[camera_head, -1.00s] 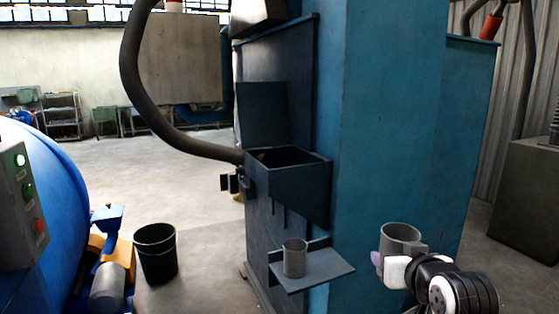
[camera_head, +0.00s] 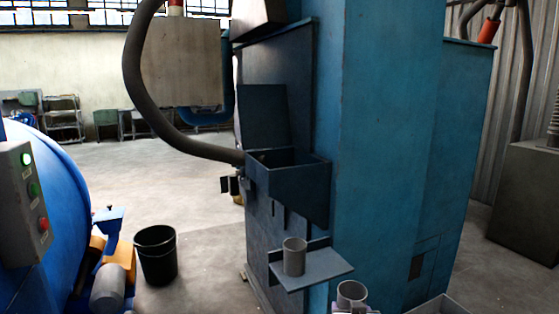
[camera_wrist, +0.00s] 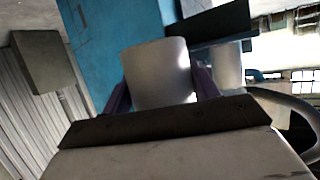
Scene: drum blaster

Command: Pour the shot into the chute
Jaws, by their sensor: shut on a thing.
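A grey cup (camera_head: 351,296) is held by my gripper (camera_head: 350,309) at the bottom edge of the head view, right of the small shelf. In the wrist view the cup (camera_wrist: 158,72) stands between the purple fingers of my gripper (camera_wrist: 162,88), which are shut on it. The head view shows the cup roughly upright; I cannot see any shot in it. The chute is likely the dark open-topped box (camera_head: 292,190) on the blue machine, its lid raised at the back. It is up and left of my gripper.
A second grey cup (camera_head: 294,257) stands on the small shelf (camera_head: 318,272) below the box. The blue machine column (camera_head: 385,150) rises behind my gripper. A grey tray (camera_head: 440,306) shows at the bottom right. A black bucket (camera_head: 157,262) stands on the floor at left.

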